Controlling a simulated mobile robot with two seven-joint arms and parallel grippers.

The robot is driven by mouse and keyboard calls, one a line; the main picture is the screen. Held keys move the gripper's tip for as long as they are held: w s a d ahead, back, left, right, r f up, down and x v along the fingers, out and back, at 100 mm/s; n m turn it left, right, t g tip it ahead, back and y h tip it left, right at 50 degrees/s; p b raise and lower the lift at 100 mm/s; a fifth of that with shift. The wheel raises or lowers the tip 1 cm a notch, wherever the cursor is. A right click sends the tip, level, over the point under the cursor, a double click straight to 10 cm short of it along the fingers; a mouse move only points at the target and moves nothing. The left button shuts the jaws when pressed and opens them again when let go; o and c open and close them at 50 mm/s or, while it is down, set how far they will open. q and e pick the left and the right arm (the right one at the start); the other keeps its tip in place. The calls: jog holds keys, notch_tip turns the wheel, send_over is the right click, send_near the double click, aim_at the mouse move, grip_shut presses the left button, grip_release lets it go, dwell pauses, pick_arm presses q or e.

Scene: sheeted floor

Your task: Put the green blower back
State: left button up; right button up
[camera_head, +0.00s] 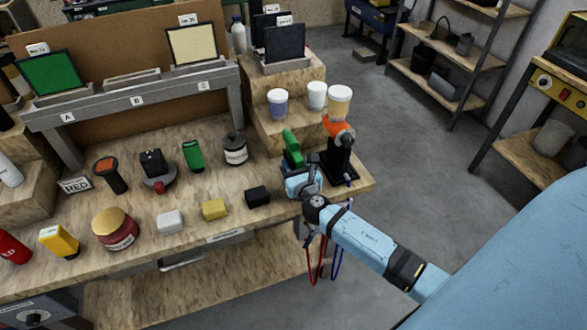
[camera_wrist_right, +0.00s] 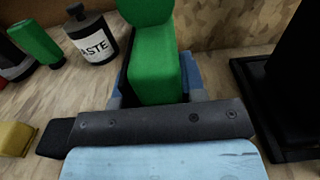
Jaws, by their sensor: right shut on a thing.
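The green blower (camera_head: 292,148) stands at the right end of the wooden bench, held in my right gripper (camera_head: 297,176). In the right wrist view the green blower (camera_wrist_right: 152,68) sits between the blue fingers of my right gripper (camera_wrist_right: 155,95), which are shut on it. Its lower part is hidden by the gripper, and I cannot tell whether it touches the bench top. My left gripper is not in view.
A black stand (camera_head: 340,168) with an orange-topped tool is close right of the gripper. A dark-lidded waste jar (camera_head: 235,150), a green item (camera_head: 193,155) and a black block (camera_head: 257,196) are left. Cups (camera_head: 316,95) stand on the raised step behind.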

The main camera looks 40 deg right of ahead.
jog(key=shift+f, duration=0.1)
jog(key=shift+f, duration=0.2)
jog(key=o, duration=0.6)
jog(key=shift+r, duration=0.1)
jog(key=shift+o, duration=0.2)
jog(key=shift+r, duration=0.1)
